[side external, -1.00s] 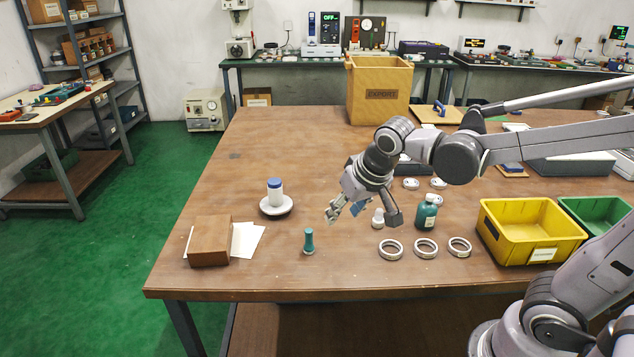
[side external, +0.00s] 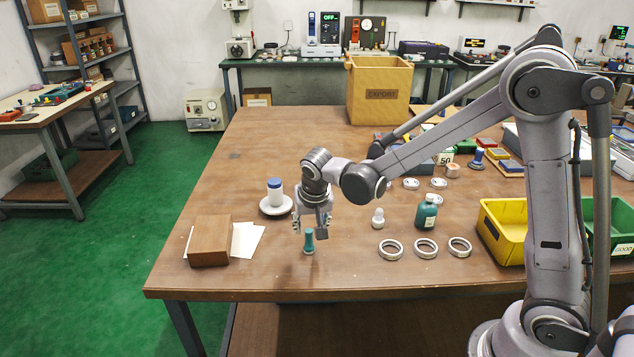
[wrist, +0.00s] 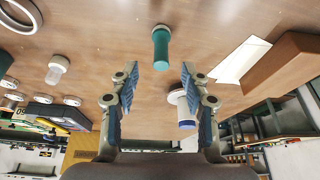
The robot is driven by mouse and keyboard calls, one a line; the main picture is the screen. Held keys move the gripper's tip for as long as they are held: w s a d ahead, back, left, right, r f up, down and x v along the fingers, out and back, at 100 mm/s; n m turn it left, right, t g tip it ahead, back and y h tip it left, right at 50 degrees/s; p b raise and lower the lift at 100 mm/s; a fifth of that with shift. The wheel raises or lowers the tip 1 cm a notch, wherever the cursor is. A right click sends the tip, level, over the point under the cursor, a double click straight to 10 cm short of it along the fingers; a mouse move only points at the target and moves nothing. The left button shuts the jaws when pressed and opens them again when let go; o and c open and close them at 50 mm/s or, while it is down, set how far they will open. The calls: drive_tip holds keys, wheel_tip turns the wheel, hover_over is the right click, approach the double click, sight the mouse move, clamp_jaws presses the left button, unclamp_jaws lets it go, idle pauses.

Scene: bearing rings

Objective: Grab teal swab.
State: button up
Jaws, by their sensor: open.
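The teal swab (side external: 309,241) stands upright on the brown table near its front left part. It also shows in the wrist view (wrist: 161,48), ahead of the fingertips and roughly midway between them. My gripper (side external: 309,226) is open, pointing down, just above and slightly behind the swab. In the wrist view its two blue-padded fingers (wrist: 158,72) are spread wide with nothing between them. I cannot tell from the side view whether the fingers reach past the swab's top.
A white bottle with a blue cap (side external: 275,193) stands on a white dish behind left of my gripper. A brown box (side external: 210,241) lies on paper to the left. A small white bottle (side external: 378,219), a teal bottle (side external: 427,212) and metal rings (side external: 391,250) are to the right.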

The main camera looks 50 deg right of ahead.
sight(309, 231)
drive_tip(key=shift+x, duration=3.25)
drive_tip(key=shift+w, duration=0.15)
drive_tip(key=shift+r, duration=0.1)
clamp_jaws()
